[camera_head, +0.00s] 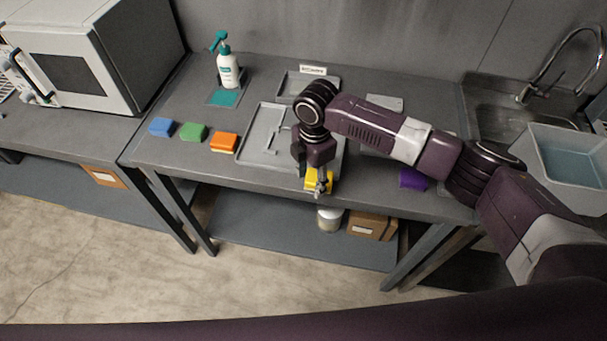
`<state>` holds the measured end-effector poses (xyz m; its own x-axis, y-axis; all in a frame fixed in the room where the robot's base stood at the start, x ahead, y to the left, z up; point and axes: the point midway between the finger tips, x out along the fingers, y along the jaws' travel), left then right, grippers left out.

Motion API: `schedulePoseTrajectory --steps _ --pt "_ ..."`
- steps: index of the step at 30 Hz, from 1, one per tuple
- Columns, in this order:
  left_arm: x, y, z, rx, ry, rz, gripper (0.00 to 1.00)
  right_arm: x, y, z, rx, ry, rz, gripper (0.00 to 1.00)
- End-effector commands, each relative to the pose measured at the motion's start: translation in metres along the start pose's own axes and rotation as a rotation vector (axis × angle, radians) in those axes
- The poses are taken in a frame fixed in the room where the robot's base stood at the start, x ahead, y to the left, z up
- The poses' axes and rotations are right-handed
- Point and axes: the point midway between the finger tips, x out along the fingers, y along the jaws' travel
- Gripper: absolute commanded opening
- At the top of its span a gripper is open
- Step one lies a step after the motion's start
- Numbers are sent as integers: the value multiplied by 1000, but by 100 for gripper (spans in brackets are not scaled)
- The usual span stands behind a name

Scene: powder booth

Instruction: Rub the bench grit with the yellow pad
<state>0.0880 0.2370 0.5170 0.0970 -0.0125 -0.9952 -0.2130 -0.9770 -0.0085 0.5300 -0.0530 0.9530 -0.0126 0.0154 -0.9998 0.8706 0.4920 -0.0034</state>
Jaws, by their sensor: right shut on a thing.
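The yellow pad (314,181) is at the front edge of the grey bench (250,185), partly hidden behind my fingers. My right gripper (320,186) points down and is shut on the yellow pad. I cannot tell whether the pad touches the bench top. A grey tray (262,135) lies just behind and left of the gripper, partly covered by my arm. Grit cannot be made out clearly at this size. My left gripper is not in view.
Blue (161,127), green (193,132) and orange (224,142) pads lie left of the tray. A purple pad (412,179) lies to the right. A sink with a water tub (570,155) is at the right.

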Motion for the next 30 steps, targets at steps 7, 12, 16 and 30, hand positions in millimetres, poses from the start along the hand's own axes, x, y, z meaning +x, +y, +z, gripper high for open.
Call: schedulePoseTrajectory --steps 7,12,16,30 --pt "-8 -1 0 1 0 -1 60 -5 -3 28 17 -41 11 8" --pt "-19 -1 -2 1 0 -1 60 -6 -13 38 18 -42 9 8" --pt "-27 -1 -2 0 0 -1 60 -6 -22 46 19 -42 9 8" --pt "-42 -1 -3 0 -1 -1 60 -4 -40 65 22 -42 10 8"
